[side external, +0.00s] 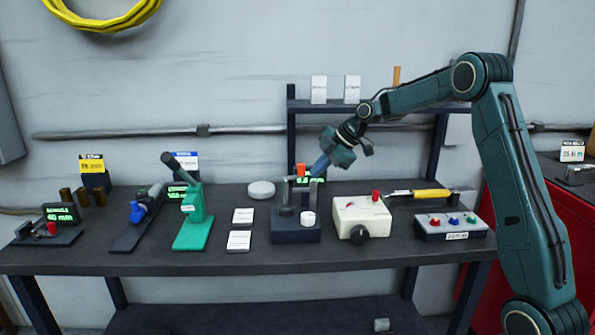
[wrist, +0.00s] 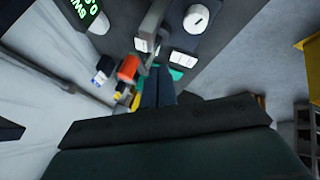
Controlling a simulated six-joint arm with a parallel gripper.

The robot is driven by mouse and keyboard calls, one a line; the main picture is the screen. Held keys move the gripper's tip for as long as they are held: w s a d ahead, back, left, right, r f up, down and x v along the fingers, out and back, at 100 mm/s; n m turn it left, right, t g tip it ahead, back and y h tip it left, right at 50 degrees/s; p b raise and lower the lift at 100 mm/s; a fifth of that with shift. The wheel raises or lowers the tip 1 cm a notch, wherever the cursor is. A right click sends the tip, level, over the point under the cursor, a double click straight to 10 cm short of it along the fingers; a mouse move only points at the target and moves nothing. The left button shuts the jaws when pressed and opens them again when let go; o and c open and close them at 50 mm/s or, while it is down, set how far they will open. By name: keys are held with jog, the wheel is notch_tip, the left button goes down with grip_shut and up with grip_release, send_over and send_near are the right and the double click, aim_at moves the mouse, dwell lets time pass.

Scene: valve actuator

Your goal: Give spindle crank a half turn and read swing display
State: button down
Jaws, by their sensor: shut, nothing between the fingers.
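The spindle crank unit stands on the bench on a dark base block (side external: 296,234), with a grey crank arm above it. The crank's orange handle (side external: 300,170) stands up at the arm's end; it also shows in the wrist view (wrist: 128,68). The swing display (side external: 310,181) glows green behind the crank and is partly covered. In the wrist view the display (wrist: 88,12) is upside down and cut off, so its value is unreadable. My gripper (side external: 319,167) is shut and empty, close to the orange handle. In the wrist view its fingers (wrist: 156,88) lie beside the handle; contact is unclear.
A cream box with a black knob (side external: 361,218) stands right of the crank, and a button box (side external: 450,227) farther right. A shelf frame (side external: 292,130) rises behind.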

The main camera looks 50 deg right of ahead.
aim_at(304, 171)
jog(key=shift+w+d, duration=0.2)
jog(key=shift+w, duration=0.55)
jog(key=shift+w+d, duration=0.15)
jog(key=shift+w, duration=0.6)
jog(key=shift+w+d+n+g+y, duration=0.3)
jog(key=shift+w+d+n+y, duration=0.15)
jog(key=shift+n, duration=0.25)
jog(key=shift+d, duration=0.15)
jog(key=w+d, duration=0.2)
jog(key=w, duration=0.4)
jog(key=shift+w, duration=0.15)
dwell(0.3)
jog(key=shift+w+a, duration=0.1)
jog(key=shift+w, duration=0.05)
jog(key=shift+r, duration=0.1)
dwell(1.3)
